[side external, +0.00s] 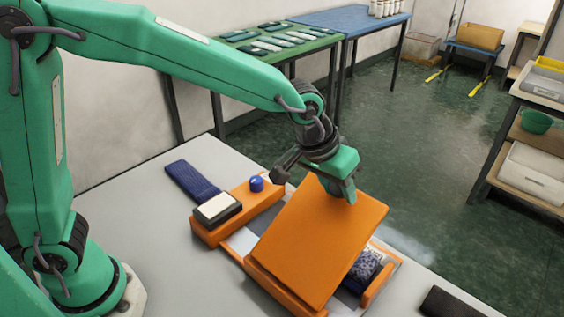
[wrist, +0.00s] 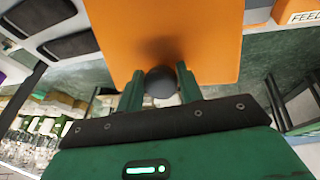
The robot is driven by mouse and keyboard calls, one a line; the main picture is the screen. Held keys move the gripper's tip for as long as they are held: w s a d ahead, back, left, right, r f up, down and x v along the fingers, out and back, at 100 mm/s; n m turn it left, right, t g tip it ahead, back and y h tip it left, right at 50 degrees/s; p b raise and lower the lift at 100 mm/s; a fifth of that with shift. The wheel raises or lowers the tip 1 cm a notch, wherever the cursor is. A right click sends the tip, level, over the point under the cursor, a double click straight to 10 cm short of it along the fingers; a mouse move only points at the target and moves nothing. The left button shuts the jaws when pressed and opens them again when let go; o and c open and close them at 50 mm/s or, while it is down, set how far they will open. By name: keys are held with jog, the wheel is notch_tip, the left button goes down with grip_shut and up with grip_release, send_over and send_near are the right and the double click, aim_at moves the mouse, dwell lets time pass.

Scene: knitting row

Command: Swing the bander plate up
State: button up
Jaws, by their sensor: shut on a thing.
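The bander plate (side external: 315,240) is a flat orange panel, tilted up at an angle over the orange bander base (side external: 285,288) in the side view. It fills the upper middle of the wrist view (wrist: 200,40). My gripper (side external: 342,190) is at the plate's raised upper edge. In the wrist view its two green fingers (wrist: 160,85) are shut around a dark round knob (wrist: 161,82) at the plate's edge. A dark blue patterned item (side external: 366,264) lies in the base, partly hidden under the plate.
An orange block (side external: 240,208) with a blue knob (side external: 257,184) and a black-framed pad (side external: 217,208) sits left of the plate. A dark blue folded cloth (side external: 192,181) and a dark pad (side external: 450,303) lie on the grey table (side external: 160,240). Shelves (side external: 530,165) stand beyond, right.

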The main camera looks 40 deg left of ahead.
aim_at(324, 225)
jog(key=shift+o, duration=0.3)
jog(key=shift+s+d+r+t+h, duration=0.25)
jog(key=shift+s+r, duration=0.15)
jog(key=shift+r, duration=0.15)
jog(key=shift+s+d+r+t+h, duration=0.15)
jog(key=shift+s+r+t, duration=0.1)
jog(key=shift+s+r, duration=0.25)
jog(key=shift+r, duration=0.1)
jog(key=shift+s+a+r+m+t+h, duration=0.1)
jog(key=shift+s+r+m+t+h, duration=0.15)
jog(key=shift+s, duration=0.3)
jog(key=shift+s+r+m+t+h, duration=0.15)
jog(key=shift+s+r, duration=0.1)
jog(key=shift+s, duration=0.3)
jog(key=shift+s+r, duration=0.1)
jog(key=shift+s, duration=0.4)
jog(key=shift+o, duration=0.3)
jog(key=shift+s+a+r+t, duration=0.15)
jog(key=shift+s+t, duration=0.15)
jog(key=shift+s, duration=0.6)
jog(key=shift+s+r+m+h, duration=0.2)
jog(key=shift+s+m+h, duration=0.25)
jog(key=shift+s, duration=0.25)
jog(key=shift+c, duration=0.2)
jog(key=shift+s, duration=0.1)
